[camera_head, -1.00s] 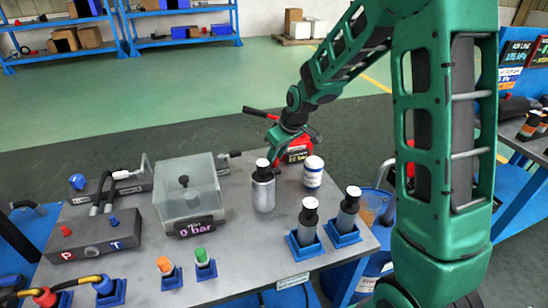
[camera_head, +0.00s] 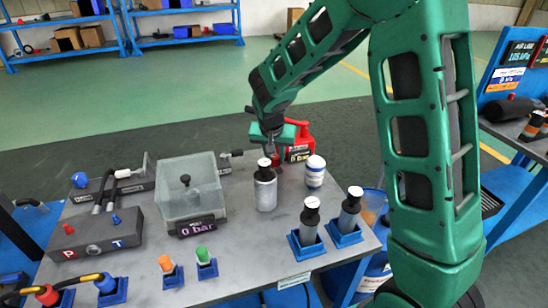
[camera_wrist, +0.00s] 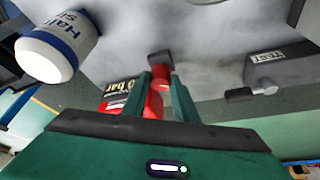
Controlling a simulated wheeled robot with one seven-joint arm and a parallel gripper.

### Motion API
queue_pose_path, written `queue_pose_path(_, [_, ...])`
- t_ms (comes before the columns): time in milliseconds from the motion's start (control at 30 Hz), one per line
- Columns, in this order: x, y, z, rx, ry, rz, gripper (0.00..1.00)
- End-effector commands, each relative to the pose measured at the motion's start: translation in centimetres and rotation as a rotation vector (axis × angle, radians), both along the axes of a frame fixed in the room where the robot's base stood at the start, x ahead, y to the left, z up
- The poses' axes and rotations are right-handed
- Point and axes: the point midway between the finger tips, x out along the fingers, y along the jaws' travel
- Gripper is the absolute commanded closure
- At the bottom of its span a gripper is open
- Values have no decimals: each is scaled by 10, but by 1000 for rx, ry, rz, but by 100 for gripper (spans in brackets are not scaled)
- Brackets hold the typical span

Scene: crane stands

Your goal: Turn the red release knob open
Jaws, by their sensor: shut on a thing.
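A red hand pump (camera_head: 304,133) with a black "bar" label stands at the back of the grey table, partly hidden by my gripper in the head view. My gripper (camera_head: 271,148) points down at its left side. In the wrist view, my gripper's two green fingers (camera_wrist: 160,78) are shut around a small red knob (camera_wrist: 160,72). A dark block (camera_wrist: 160,58) sits just beyond the knob.
A grey bottle (camera_head: 265,190) and a white labelled jar (camera_head: 315,171) stand close in front of the pump. A clear box (camera_head: 190,188) with a "0 bar" display is to the left.

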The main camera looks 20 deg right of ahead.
Motion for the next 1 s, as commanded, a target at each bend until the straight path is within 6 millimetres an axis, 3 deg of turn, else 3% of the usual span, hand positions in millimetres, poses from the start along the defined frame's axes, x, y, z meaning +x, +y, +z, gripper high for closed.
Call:
queue_pose_path(500, [6, 4, 3, 4, -12, -401, 96])
queue_pose_path(1000, [7, 5, 3, 5, -11, -519, 96])
